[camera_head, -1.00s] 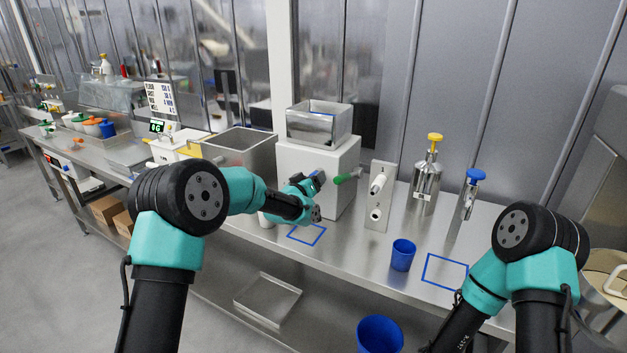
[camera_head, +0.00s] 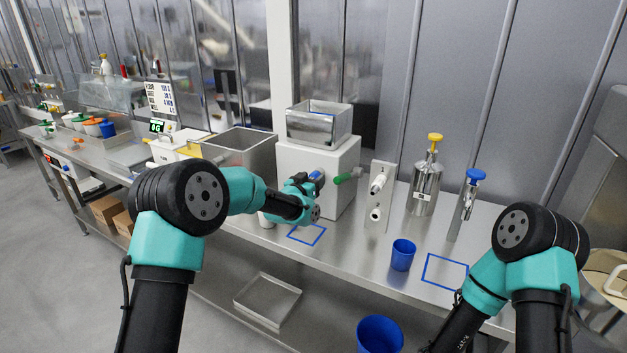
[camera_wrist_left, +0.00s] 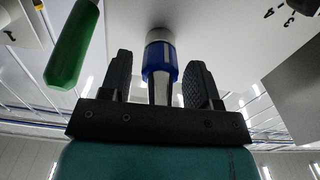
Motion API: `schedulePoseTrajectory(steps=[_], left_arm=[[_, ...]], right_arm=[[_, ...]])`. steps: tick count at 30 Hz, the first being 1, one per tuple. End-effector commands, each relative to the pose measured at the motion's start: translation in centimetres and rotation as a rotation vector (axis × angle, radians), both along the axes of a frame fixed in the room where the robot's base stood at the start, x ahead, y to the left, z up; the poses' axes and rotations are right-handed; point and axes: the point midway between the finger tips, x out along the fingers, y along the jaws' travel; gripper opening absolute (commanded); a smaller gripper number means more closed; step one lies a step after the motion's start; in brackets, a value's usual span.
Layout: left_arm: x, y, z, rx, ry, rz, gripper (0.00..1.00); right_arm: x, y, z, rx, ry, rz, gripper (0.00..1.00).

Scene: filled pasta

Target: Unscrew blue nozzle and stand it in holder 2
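The blue nozzle (camera_wrist_left: 160,62) sticks out from the front of the white machine (camera_head: 338,158), with a pale collar at its root and a metallic tip. My left gripper (camera_wrist_left: 158,85) is open, with its dark fingers on either side of the nozzle and a small gap showing on each side. In the head view the left gripper (camera_head: 314,190) is at the machine's front, with a bit of blue showing there. A pale upright plate (camera_head: 378,198) with two white pegs stands to the right; I cannot read which is holder 2. My right gripper is out of view.
A green handle (camera_wrist_left: 72,45) sticks out close beside the nozzle. A blue cup (camera_head: 402,255), a yellow-topped steel bottle (camera_head: 427,185) and a blue-topped dispenser (camera_head: 468,200) stand further right. Two blue outlined squares mark the bench. A blue bin (camera_head: 380,335) is below.

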Motion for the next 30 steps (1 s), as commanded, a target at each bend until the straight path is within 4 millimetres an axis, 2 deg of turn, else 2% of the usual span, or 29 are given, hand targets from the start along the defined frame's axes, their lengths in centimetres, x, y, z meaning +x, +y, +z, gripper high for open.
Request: schedulePoseTrajectory(steps=[2,15,20,30], left_arm=[[0.00,0.00,0.00,0.000,0.000,0.000,0.49],[0.00,0.00,0.02,-0.001,0.000,0.000,0.06],[0.00,0.00,0.02,-0.048,0.022,0.000,0.06],[-0.04,0.02,0.02,-0.329,0.154,0.000,0.06]], right_arm=[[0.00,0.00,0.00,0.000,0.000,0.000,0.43],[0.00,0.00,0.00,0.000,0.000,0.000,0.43],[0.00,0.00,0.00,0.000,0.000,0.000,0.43],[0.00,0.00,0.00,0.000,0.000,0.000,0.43]])
